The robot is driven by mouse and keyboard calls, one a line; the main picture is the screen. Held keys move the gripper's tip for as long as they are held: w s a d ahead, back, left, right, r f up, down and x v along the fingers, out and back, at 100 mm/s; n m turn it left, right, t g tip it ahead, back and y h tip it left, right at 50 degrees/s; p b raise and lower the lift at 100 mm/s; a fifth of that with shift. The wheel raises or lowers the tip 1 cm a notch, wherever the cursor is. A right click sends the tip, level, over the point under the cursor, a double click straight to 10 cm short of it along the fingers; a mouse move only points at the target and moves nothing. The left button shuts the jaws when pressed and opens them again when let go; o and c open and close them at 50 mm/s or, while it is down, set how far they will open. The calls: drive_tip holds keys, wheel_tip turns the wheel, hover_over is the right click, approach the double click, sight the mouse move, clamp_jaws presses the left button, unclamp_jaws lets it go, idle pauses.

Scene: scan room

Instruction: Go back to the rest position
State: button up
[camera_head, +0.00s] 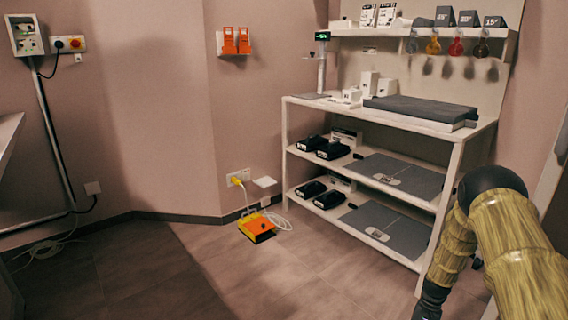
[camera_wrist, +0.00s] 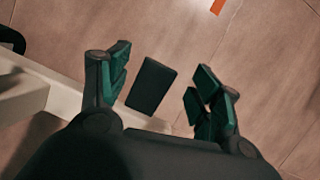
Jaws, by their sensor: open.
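My gripper (camera_wrist: 163,88) shows in the wrist view with its two green-padded fingers spread apart. A small dark rectangular block (camera_wrist: 150,87) shows between the fingers, with gaps on both sides. I cannot tell how far beyond the fingertips it is, or what it rests on. In the head view, my arm comes in at the right, in front of the shelf unit's right side. Its dark lower end reaches the bottom edge, and the fingers are not visible there.
A white shelf unit (camera_head: 459,154) with dark devices and grey plates stands close to my arm; a pale edge (camera_wrist: 62,99) is left of the fingers in the wrist view. An orange-yellow box (camera_head: 257,229) with a cable lies on the floor. Open floor (camera_head: 180,275) spreads at left.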

drive_tip(key=s+a+f+n+t+h, duration=0.1)
drive_tip(key=s+a+f+n, duration=0.15)
drive_tip(key=s+a, duration=0.5)
drive_tip(key=s+a+f+n+h, duration=0.1)
drive_tip(key=s+a+f, duration=0.35)
drive_tip(key=s, duration=0.65)
drive_tip(key=s+a+r+n+t+p, duration=0.1)
drive_tip(key=s+a+r+n, duration=0.1)
drive_tip(key=s+a+r, duration=0.5)
drive_tip(key=s+a+n+t+p, duration=0.15)
drive_tip(key=s+a, duration=0.25)
drive_tip(key=s, duration=0.8)
wheel_tip(320, 180, up, 39)
drive_tip(key=p, duration=3.7)
drive_tip(key=shift+a+f+n, duration=0.15)
drive_tip(key=shift+f+n, duration=0.05)
drive_tip(key=shift+n, duration=0.2)
